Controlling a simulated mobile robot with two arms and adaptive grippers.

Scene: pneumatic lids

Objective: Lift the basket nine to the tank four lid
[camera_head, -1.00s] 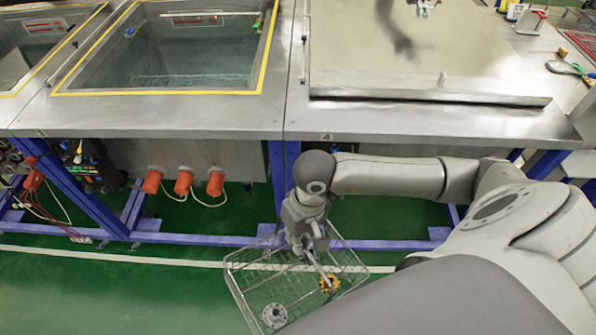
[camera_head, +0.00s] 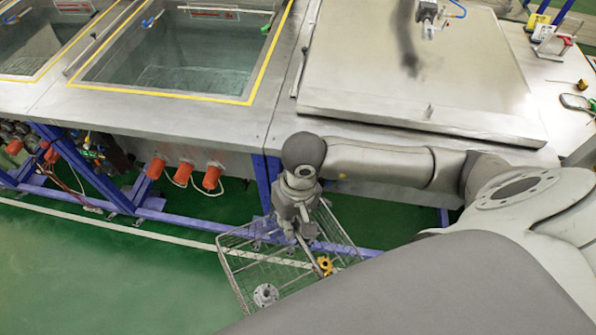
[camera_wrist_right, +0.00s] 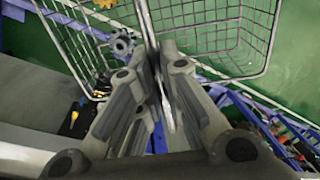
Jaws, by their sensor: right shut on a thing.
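A wire basket (camera_head: 245,262) hangs from my right gripper (camera_head: 308,238) in front of the tanks, above the green floor. It holds a grey round part (camera_head: 265,294) and a yellow gear-like part (camera_head: 324,265). In the right wrist view the gripper (camera_wrist_right: 155,60) is shut on the basket's handle bar, with the basket mesh (camera_wrist_right: 215,25) beyond. The tank four lid (camera_head: 420,75) is a flat metal plate, closed, at the upper right. A bracket (camera_head: 428,12) stands at its far edge. The left gripper is not in view.
An open water tank (camera_head: 190,60) with a yellow border lies left of the lid. Blue frame legs (camera_head: 265,185) and orange caps (camera_head: 211,178) are below the bench. Small tools (camera_head: 577,102) lie on the bench at right.

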